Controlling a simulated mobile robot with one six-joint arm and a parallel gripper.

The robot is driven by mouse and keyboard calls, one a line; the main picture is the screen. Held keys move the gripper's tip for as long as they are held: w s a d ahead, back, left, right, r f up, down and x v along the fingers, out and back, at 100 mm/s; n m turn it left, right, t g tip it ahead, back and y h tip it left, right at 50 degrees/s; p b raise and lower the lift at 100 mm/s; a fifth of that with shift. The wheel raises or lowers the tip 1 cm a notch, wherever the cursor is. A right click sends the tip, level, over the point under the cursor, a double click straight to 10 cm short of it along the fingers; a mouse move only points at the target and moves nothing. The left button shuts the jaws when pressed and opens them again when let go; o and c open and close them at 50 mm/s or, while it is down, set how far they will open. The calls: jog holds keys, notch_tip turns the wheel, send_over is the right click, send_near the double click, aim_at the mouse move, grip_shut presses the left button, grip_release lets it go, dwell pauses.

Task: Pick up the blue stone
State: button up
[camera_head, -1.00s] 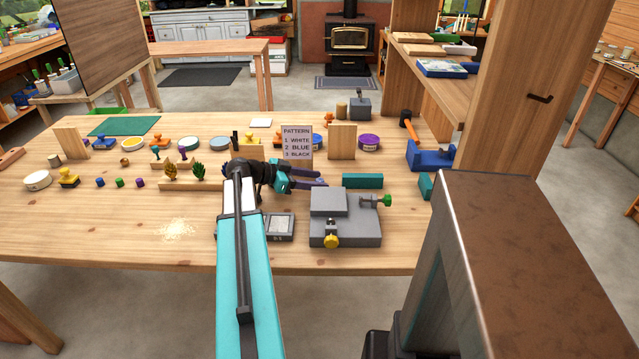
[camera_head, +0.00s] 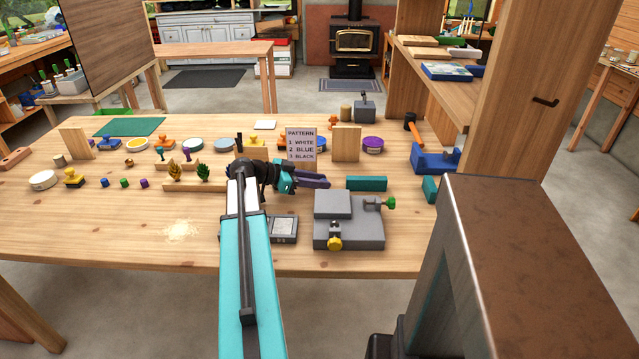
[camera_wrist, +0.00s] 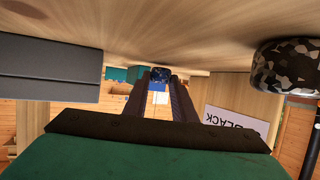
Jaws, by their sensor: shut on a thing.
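My gripper (camera_head: 326,181) reaches right across the workbench, low over the top, between the pattern card (camera_head: 301,146) and a grey clamp fixture (camera_head: 348,232). In the head view the stone is too small or hidden to make out. The card reads 1 white, 2 blue, 3 black; it also shows in the wrist view (camera_wrist: 236,121).
A teal block (camera_head: 366,184) lies beyond the fingertips, and a blue tool (camera_head: 436,158) sits farther right. A camouflage-patterned round thing (camera_wrist: 287,68) is close on the right in the wrist view. Stamps and small cubes crowd the left. The bench's front left is mostly clear.

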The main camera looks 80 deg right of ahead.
notch_tip(320, 180, up, 9)
jog(key=shift+r+b, duration=0.15)
jog(key=shift+b, duration=0.2)
dwell(0.3)
dwell(0.5)
